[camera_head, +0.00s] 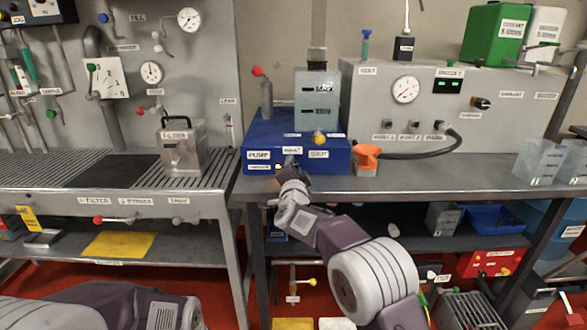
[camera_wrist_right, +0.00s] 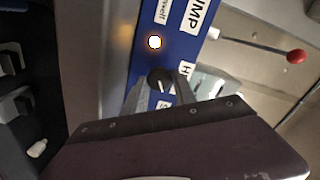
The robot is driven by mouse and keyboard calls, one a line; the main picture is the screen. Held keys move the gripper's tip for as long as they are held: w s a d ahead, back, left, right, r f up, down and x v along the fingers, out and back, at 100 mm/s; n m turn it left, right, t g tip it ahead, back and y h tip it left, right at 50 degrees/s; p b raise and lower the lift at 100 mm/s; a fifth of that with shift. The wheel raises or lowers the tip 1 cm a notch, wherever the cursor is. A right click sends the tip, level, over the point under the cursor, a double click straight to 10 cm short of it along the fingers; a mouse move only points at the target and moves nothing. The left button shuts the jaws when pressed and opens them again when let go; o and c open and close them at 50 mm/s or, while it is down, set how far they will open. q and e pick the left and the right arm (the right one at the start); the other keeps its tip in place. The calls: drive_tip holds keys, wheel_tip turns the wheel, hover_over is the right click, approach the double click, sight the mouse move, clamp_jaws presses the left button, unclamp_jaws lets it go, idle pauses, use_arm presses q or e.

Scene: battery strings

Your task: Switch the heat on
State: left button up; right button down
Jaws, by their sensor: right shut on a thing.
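A blue box (camera_head: 335,158) stands near the left end of the right-hand bench, with white labels on its front. My right gripper (camera_head: 289,166) is at its front face, near the middle label. In the right wrist view the blue panel (camera_wrist_right: 172,18) carries a glowing lamp (camera_wrist_right: 154,42) and a small black knob (camera_wrist_right: 160,79) with a white pointer line. Labels there read "PUMP" and one starting with "H", partly hidden. The fingers of my right gripper (camera_wrist_right: 160,90) are shut on the knob, one on each side. My left arm shows at the lower left; its gripper is out of view.
A grey tank (camera_head: 317,95) and a red-knobbed lever (camera_head: 262,85) rise from the box. An orange nozzle (camera_head: 366,154) with a black hose sits right of it. A grey instrument panel (camera_head: 365,95) stands behind. The bench top (camera_head: 440,178) further right is mostly clear.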

drive_tip(key=shift+f, duration=0.1)
drive_tip(key=c, duration=1)
unclamp_jaws()
drive_tip(key=shift+c, duration=0.2)
drive_tip(key=shift+s, duration=0.15)
drive_tip(key=s, duration=0.8)
drive_tip(key=shift+s, duration=0.4)
